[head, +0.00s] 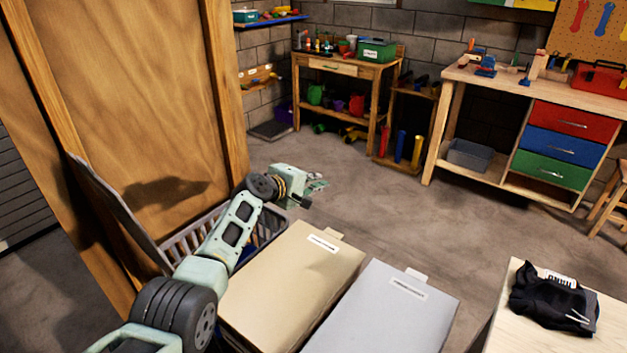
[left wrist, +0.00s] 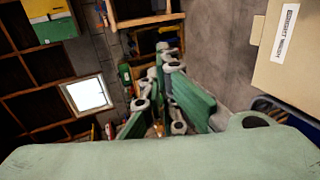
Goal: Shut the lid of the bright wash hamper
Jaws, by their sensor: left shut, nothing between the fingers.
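An open hamper (head: 186,240) with grey slatted sides and blue inside stands at the lower left in the head view. Its lid (head: 118,210) is raised and tilts back toward the wooden panel. No label shows on this hamper. A beige-lidded hamper (head: 290,285) and a grey-lidded one (head: 385,312) stand to its right, both shut. The beige lid's label (left wrist: 285,35) is blurred, so I cannot surely read it. My left gripper (head: 305,201) is shut and empty, beyond the open hamper's far end. Its fingers show in the left wrist view (left wrist: 168,62). My left arm hides part of the open hamper.
A tall wooden panel (head: 150,90) rises behind the open lid. A table with a black garment (head: 555,300) stands at the lower right. A workbench (head: 500,85) and a shelf table (head: 345,65) line the back wall. The floor between is clear.

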